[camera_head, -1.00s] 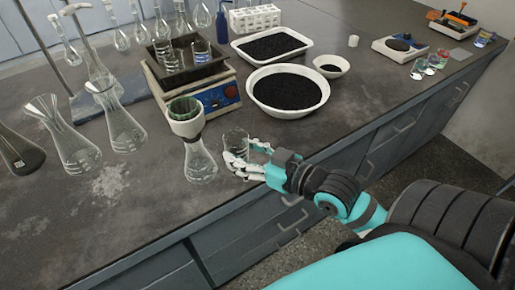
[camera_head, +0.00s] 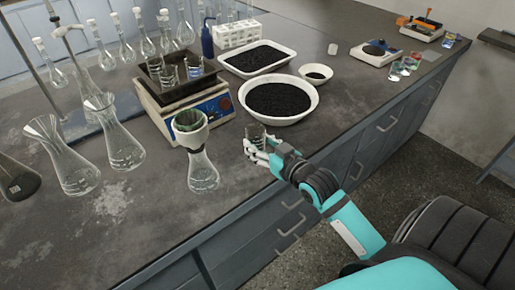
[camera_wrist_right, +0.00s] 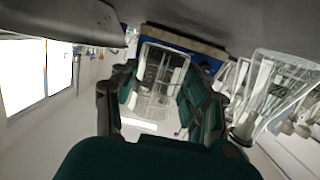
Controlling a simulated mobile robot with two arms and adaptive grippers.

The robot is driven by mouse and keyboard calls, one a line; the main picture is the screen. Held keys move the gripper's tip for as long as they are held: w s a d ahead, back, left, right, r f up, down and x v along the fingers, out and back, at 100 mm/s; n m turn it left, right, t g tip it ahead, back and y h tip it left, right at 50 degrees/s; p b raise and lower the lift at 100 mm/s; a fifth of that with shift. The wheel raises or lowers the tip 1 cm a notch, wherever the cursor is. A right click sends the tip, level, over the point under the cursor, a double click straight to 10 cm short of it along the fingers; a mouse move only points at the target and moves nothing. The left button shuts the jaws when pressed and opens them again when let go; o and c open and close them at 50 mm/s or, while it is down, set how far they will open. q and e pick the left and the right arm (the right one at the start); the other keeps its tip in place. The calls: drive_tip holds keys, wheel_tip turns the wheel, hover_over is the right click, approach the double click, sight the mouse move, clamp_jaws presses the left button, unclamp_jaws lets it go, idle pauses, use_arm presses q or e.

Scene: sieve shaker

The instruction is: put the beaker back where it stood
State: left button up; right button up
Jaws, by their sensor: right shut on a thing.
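The glass beaker (camera_head: 255,131) is small and clear. In the head view it is upright, in front of the white bowl of black grains and right of the flask with the funnel. My right gripper (camera_head: 257,147) is shut around it, near the bench's front edge. In the right wrist view the beaker (camera_wrist_right: 160,82) shows between the dark green fingers (camera_wrist_right: 162,95). I cannot tell whether its base touches the bench. Other beakers (camera_head: 194,68) stand in the dark tray on the shaker (camera_head: 212,107). My left gripper is not in view.
A flask with a funnel (camera_head: 202,172) stands close to the left of my right gripper. The white bowl (camera_head: 281,117) and a white tray (camera_head: 232,65) of black grains lie behind. Several flasks (camera_head: 118,140) stand at left.

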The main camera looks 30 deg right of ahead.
drive_tip(key=shift+w+d+f, duration=0.15)
drive_tip(key=shift+w+d, duration=0.05)
drive_tip(key=shift+w, duration=0.75)
wheel_tip(320, 180, down, 4)
drive_tip(key=shift+r, duration=0.25)
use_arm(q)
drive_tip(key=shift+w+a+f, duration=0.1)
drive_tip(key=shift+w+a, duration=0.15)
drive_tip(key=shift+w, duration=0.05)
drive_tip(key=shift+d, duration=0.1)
use_arm(e)
drive_tip(key=shift+f, duration=0.1)
drive_tip(key=o, duration=1.2)
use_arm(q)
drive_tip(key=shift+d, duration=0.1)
use_arm(e)
drive_tip(key=shift+o, duration=0.2)
drive_tip(key=shift+s, duration=0.2)
drive_tip(key=s+r, duration=0.2)
drive_tip(key=s, duration=0.9)
drive_tip(key=shift+s+d+r, duration=0.2)
drive_tip(key=shift+r, duration=0.1)
